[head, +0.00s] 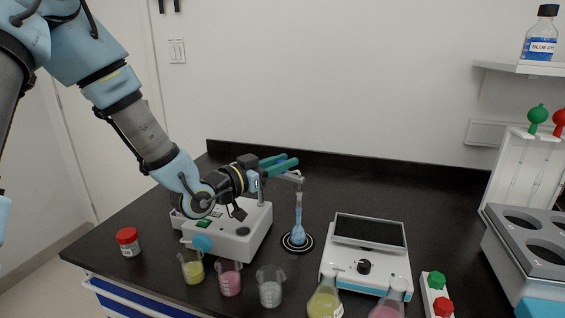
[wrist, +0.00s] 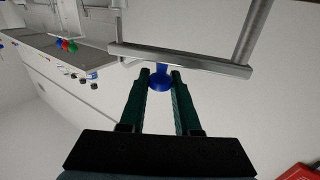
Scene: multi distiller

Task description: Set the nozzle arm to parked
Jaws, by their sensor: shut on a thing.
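The nozzle arm (head: 291,177) is a grey bar on a post of the white dispenser (head: 232,236). Its outer end is over the narrow neck of a volumetric flask (head: 298,232) with blue liquid, which stands upright on a dark round pad. My gripper (head: 283,162) reaches in from the left above the bar. In the wrist view, its green fingers (wrist: 161,76) are closed on both sides of a blue knob (wrist: 160,83) attached to the grey bar (wrist: 180,59). The fingers partly hide the knob in the head view.
Several beakers and flasks, including a yellow beaker (head: 192,267) and a pink beaker (head: 229,278), stand along the front. A balance (head: 365,260) is right of the flask. A red-capped jar (head: 129,243) stands at left. The counter behind the balance is clear.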

